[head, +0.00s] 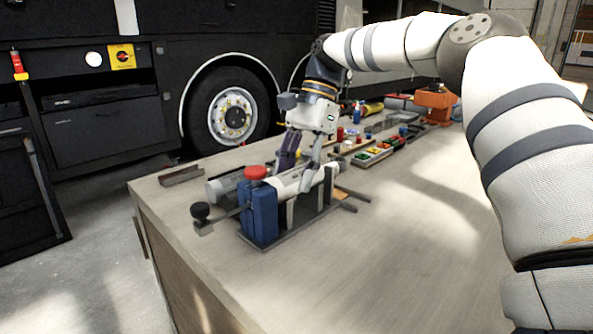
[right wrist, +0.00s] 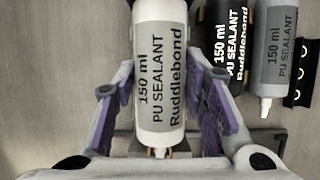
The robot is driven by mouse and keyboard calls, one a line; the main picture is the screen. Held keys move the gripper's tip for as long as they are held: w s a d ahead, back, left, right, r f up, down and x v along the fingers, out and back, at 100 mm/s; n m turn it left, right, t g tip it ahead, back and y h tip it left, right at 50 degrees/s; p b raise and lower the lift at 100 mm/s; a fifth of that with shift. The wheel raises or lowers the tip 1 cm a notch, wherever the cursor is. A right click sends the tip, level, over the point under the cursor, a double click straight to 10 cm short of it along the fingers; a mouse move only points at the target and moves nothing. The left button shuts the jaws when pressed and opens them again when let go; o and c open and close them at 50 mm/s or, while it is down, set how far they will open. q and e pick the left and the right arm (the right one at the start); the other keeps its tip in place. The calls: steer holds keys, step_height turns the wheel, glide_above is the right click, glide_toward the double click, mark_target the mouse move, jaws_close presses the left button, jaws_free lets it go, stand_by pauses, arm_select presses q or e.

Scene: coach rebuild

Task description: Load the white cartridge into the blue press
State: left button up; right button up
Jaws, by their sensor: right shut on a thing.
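The blue press (head: 259,222) stands near the table's left front edge, with a red knob on top and a dark ball-ended handle on its left. The white cartridge (right wrist: 160,45) is labelled "150 ml PU SEALANT Ruddlebond". My right gripper (right wrist: 160,85) is shut on it, with a finger on each side and the nozzle towards the bottom of the wrist view. In the head view the white cartridge (head: 288,184) lies about level, by the press and partly hidden by the fingers; I cannot tell whether it touches the press. My left gripper is out of view.
A black cartridge (right wrist: 222,35) and a grey cartridge (right wrist: 273,50) lie beside the held one in the wrist view. Farther back on the table are a tray of coloured parts (head: 372,155) and an orange device (head: 434,104). The table's right front is clear.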

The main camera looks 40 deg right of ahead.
steer(key=shift+f, duration=0.15)
stand_by(0.5)
steer(key=o, duration=1.8)
steer(key=shift+r, duration=3)
